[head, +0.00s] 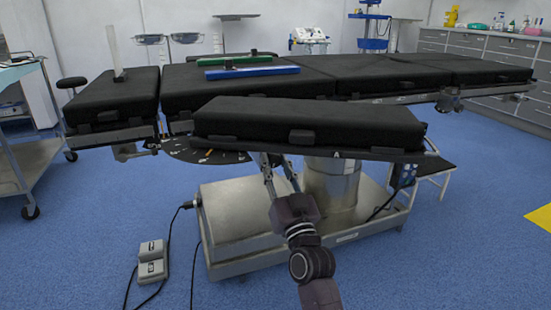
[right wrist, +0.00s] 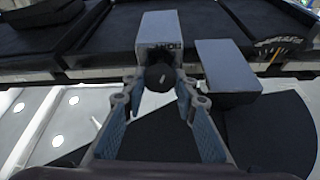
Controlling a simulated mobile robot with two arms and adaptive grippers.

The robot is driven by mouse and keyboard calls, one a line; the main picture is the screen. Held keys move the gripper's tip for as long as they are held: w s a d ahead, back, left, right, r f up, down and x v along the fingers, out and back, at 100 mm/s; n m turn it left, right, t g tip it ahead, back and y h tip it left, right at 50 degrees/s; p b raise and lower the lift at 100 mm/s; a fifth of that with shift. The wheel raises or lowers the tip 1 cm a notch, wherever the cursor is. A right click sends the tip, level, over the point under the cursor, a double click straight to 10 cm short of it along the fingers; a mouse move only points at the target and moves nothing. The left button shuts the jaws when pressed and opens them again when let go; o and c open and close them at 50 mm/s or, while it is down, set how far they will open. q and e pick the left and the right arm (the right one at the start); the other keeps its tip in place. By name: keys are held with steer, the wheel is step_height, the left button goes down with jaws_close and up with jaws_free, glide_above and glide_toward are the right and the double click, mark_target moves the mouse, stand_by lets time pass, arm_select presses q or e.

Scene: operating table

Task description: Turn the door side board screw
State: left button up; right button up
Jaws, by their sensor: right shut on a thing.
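The side board (head: 310,122) is a black padded board on the near side of the operating table in the head view. Its screw (right wrist: 159,77) is a dark round knob with a pale mark, under a grey block in the right wrist view. My right gripper (head: 275,164) reaches up from below to the underside of the board, and its fingertips are partly hidden there. In the right wrist view its fingers (right wrist: 158,88), with blue inner pads, close on the knob from both sides. The screw does not show clearly in the head view. My left gripper is not in view.
The operating table (head: 400,76) stands on a metal column and base (head: 240,222). A dark dial plate (head: 190,150) sits left of my gripper. A foot pedal (head: 151,260) and cables lie on the blue floor. A trolley (head: 28,150) stands at left.

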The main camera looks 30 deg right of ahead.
stand_by(0.3)
steer(key=o, duration=1.2)
steer(key=shift+c, duration=0.2)
steer(key=v, duration=1.2)
steer(key=shift+a+r, duration=0.1)
